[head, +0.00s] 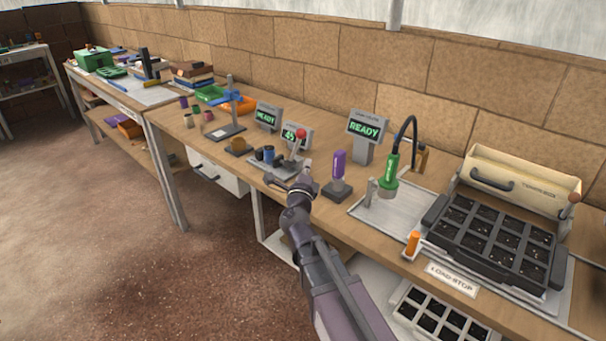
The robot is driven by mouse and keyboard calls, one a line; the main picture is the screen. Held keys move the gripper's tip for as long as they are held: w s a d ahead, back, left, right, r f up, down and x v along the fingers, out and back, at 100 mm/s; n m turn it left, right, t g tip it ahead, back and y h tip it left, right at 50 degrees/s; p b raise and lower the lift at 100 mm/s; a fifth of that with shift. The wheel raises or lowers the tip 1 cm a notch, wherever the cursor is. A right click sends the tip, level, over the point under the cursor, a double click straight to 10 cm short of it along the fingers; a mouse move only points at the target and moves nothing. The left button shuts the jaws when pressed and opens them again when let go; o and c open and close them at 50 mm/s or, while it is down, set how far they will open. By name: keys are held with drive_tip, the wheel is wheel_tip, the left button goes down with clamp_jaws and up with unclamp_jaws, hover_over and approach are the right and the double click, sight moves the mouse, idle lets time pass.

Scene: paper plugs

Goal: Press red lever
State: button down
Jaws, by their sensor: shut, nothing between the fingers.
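The red lever's round knob (301,133) stands near the middle of the bench, on a thin rod rising from a small device with a grey base plate (283,168). Dark blue cylinders (265,154) sit at that device. My gripper (307,166) is in front of the device, just below and slightly right of the red knob. It is shut and empty. A gap shows between the fingertips and the knob in the picture; the depth between them is hard to judge. My arm hides part of the bench's front edge.
A purple-handled tool (339,165) stands close to the right of my gripper. A READY display (366,128) is behind it. Further right are a green nozzle (390,173) and a black cell tray (495,240). A blue-topped stand (231,105) is to the left.

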sight(299, 142)
drive_tip(key=w+a+r+p, duration=0.1)
drive_tip(key=w+a+r, duration=0.1)
drive_tip(key=w, duration=0.3)
drive_tip(key=shift+w+p, duration=0.25)
drive_tip(key=shift+p, duration=0.15)
drive_tip(key=shift+w+a+r+p, duration=0.3)
drive_tip(key=shift+w+a+r, duration=0.05)
drive_tip(key=shift+a, duration=0.05)
idle(0.4)
drive_tip(key=w+a, duration=0.1)
drive_tip(key=w+a+r+p, duration=0.1)
drive_tip(key=w+a, duration=0.1)
drive_tip(key=shift+a+r, duration=0.25)
drive_tip(key=shift+a, duration=0.15)
drive_tip(key=shift+w+a, duration=0.7)
drive_tip(key=shift+a, duration=0.2)
